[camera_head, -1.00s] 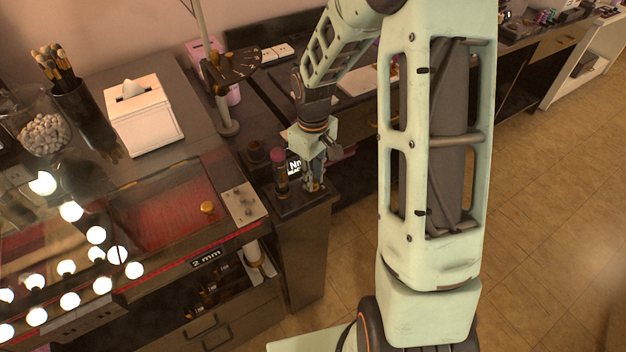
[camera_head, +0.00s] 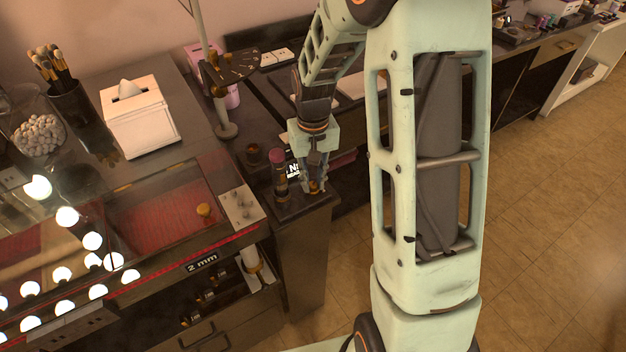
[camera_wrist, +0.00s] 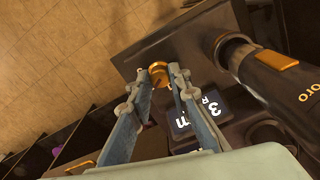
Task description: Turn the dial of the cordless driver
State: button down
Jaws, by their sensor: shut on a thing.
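My gripper (camera_head: 314,188) points down over the small dark cabinet top at the end of the counter. In the wrist view my gripper (camera_wrist: 161,73) has its two fingertips on either side of a small gold dial (camera_wrist: 158,72), and it is shut on it. A dark sign with white lettering (camera_wrist: 203,110) lies just behind the fingers. A black cylinder with an orange patch (camera_wrist: 278,72) stands close to the right, apart from the fingers. I cannot clearly tell which dark part is the driver's body; the fingers and sign hide some of it.
In the head view a dark cylinder with a pinkish top (camera_head: 279,172) stands just left of my gripper. A glass-topped case with a red inside (camera_head: 150,215), a white tissue box (camera_head: 140,115) and a lamp stand (camera_head: 224,130) are farther left. Open floor (camera_head: 560,200) lies right.

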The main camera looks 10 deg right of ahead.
aim_at(313, 184)
dwell(0.3)
jog(key=c, duration=1.8)
grip_release()
jog(key=shift+r, duration=0.1)
notch_tip(313, 184, up, 12)
